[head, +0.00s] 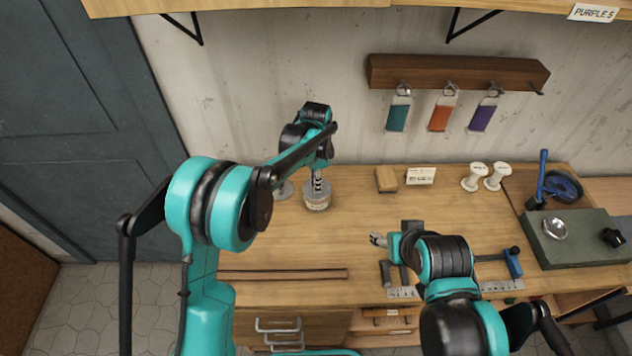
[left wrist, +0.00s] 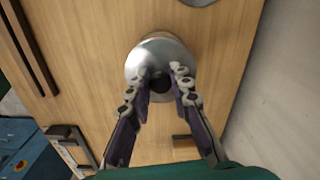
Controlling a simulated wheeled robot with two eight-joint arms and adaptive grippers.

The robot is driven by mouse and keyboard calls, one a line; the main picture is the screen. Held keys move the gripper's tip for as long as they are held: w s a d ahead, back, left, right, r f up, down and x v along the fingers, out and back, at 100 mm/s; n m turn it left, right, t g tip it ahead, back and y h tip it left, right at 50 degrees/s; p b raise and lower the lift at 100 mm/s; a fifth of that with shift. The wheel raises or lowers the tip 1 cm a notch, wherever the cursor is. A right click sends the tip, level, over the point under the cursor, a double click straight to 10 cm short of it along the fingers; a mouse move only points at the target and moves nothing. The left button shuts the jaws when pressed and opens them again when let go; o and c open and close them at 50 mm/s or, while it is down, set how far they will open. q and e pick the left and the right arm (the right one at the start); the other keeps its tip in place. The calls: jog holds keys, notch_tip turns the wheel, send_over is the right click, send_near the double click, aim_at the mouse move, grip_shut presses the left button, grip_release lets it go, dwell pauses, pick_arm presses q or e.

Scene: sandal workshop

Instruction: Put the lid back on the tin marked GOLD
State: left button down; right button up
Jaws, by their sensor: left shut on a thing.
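My left gripper (head: 318,182) is shut on the dark knob (left wrist: 159,83) of a round silver lid (left wrist: 155,52). In the head view the lid is directly over a short pale tin (head: 317,205) on the wooden bench. I cannot tell whether the lid rests fully on the rim or hovers just above it. The tin's marking is too small to read, and in the left wrist view the lid hides most of the tin. My right gripper (head: 378,239) is low over the bench's front middle, partly hidden by its arm; its opening is unclear.
A silver round object (head: 284,190) stands just left of the tin. A wooden block (head: 386,179), a small card (head: 421,176) and two white spools (head: 484,177) stand at the back. Dark strips (head: 283,274) lie along the front left. A green-grey slab (head: 575,247) is at the right.

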dwell(0.4)
pick_arm(q)
jog(key=c, duration=0.8)
grip_release()
jog(key=shift+r+p, duration=2.1)
jog(key=shift+r, duration=1.4)
jog(key=shift+c, duration=0.3)
grip_shut()
